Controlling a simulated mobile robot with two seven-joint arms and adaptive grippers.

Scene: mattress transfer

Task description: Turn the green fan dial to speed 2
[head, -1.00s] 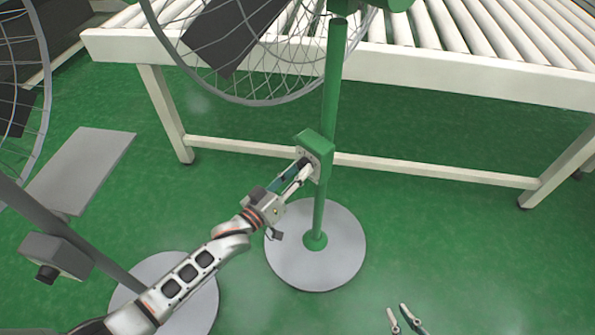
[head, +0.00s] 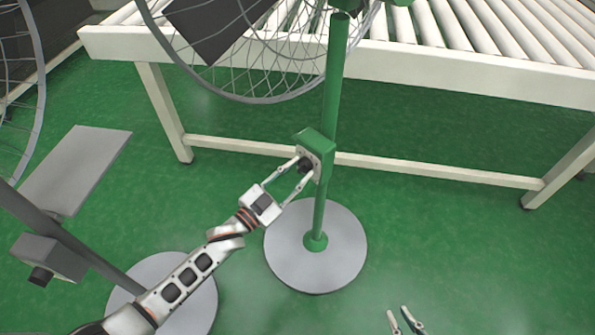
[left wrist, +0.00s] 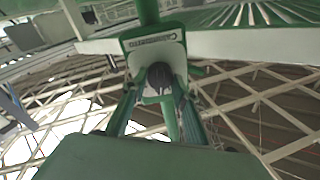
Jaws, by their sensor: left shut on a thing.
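The green fan has a green pole (head: 332,95), a grey round base (head: 342,262) and a green control box (head: 318,145) on the pole. The dark dial (head: 304,165) is on the box's face, and it shows in the left wrist view (left wrist: 160,76) between the fingers. My left gripper (head: 305,172) has its two fingers around the dial and is shut on it. The number the dial points to is too small to read. My right gripper's fingertips (head: 404,320) show at the bottom edge, apart from each other and empty, far from the fan.
A white roller conveyor (head: 450,75) stands behind the fan, with its legs and crossbar near the pole. A second, grey fan with its own control box (head: 50,258) stands at the left. The green floor at the right is clear.

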